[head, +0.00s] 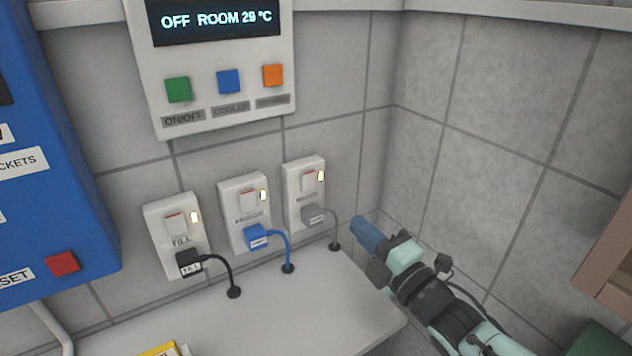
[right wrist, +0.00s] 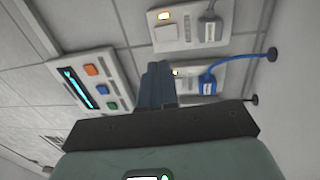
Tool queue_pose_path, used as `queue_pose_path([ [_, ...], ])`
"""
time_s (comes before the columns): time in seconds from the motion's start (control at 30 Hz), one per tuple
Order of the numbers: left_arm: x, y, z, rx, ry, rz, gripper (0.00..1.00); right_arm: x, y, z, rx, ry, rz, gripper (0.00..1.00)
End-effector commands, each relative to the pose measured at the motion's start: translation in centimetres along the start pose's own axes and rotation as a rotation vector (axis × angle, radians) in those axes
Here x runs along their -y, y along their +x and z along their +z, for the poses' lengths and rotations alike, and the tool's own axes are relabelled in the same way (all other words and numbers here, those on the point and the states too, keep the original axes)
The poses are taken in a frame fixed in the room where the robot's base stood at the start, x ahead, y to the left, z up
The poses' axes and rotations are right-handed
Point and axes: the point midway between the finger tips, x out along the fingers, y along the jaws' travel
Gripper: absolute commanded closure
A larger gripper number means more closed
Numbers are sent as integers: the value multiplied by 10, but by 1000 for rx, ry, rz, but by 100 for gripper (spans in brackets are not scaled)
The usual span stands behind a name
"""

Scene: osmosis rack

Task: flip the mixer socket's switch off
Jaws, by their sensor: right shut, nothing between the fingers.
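Three white wall sockets are in a row in the head view, each with a rocker switch and a lit lamp. The left one (head: 160,211), labelled TILL, has a black plug. The middle one (head: 233,188) has a blue plug (head: 256,238), and the right one (head: 293,172) a grey plug (head: 312,215). The labels of these two are too blurred to read surely. My right gripper (head: 364,233) is shut and empty, right of the sockets. In the right wrist view its blue fingers (right wrist: 157,82) partly cover the blue-plug socket (right wrist: 220,70). My left gripper is out of view.
A control panel (head: 215,107) with green, blue and orange buttons hangs above the sockets. A blue box (head: 75,200) with a red button is at left. A pale shelf (head: 300,310) lies below, with plug cords entering it. A tiled side wall (head: 500,120) closes the right.

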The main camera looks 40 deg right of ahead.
Motion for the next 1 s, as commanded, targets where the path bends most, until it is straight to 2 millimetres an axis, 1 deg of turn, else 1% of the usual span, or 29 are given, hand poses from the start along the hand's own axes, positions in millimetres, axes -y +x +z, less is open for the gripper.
queue_pose_path([
  [0.17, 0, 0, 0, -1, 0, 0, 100, 0, 3, 0, 0, 0, -1, 100],
  [0.27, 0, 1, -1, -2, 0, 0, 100, 1, 12, 0, -1, 0, -2, 100],
  [0.37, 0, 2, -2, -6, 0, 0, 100, 2, 29, 0, -2, 1, -3, 100],
  [0.7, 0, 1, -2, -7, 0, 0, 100, 2, 101, 0, -1, 1, -2, 100],
  [0.83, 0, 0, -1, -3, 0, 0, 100, 1, 122, 0, -1, 1, -2, 100],
  [1.0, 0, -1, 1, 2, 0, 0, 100, 0, 137, 0, 0, 1, 0, 100],
])
